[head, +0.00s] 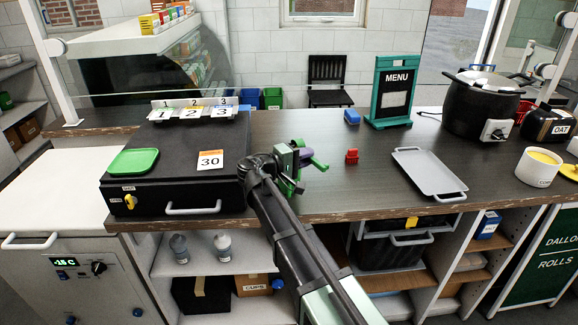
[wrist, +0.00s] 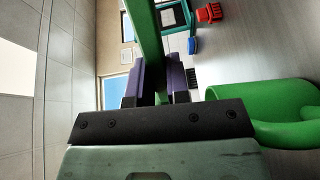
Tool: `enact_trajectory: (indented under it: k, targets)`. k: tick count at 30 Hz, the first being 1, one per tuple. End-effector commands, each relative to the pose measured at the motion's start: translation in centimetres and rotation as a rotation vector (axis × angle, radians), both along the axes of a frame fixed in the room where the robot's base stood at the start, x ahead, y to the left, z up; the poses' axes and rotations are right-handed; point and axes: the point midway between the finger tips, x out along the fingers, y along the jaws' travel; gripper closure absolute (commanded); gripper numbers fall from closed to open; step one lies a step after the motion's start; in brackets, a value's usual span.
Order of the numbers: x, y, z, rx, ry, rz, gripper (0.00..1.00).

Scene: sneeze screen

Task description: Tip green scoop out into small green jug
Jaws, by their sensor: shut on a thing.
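My gripper (head: 305,155) is over the dark counter near its front edge. In the wrist view its purple fingers (wrist: 160,83) are shut on a long green bar, the handle of the green scoop (wrist: 148,35). Green parts of the scoop (head: 319,163) stick out right of the gripper in the head view. Its bowl and contents cannot be made out. A rounded green vessel, seemingly the small green jug (wrist: 268,105), is close beside the gripper at the right of the wrist view. In the head view my arm mostly hides it. Its inside is not visible.
A red block (head: 351,156) and blue block (head: 351,116) lie right of the gripper, before the MENU sign (head: 393,90). A grey tray (head: 428,174) lies further right. A black case (head: 180,165) with a green dish (head: 133,161) stands left. A black pot (head: 478,105) stands back right.

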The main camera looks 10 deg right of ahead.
Motion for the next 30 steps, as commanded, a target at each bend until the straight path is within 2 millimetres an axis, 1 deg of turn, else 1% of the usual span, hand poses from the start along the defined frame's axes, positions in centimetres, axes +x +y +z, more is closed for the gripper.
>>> enact_trajectory:
  k: [4,7,12,17,26,30]
  targets:
    - [0.00,-0.01,-0.01,-0.001,0.000,0.000,1.00]
    - [-0.02,0.03,-0.39,-0.024,-0.011,0.000,1.00]
    - [-0.11,0.25,-0.72,-0.119,-0.056,0.000,1.00]
    - [-0.13,0.42,-0.32,-0.185,-0.086,0.001,1.00]
    - [-0.02,0.53,-0.04,-0.189,-0.089,0.002,1.00]
    - [0.07,0.63,-0.34,-0.202,-0.094,0.002,1.00]
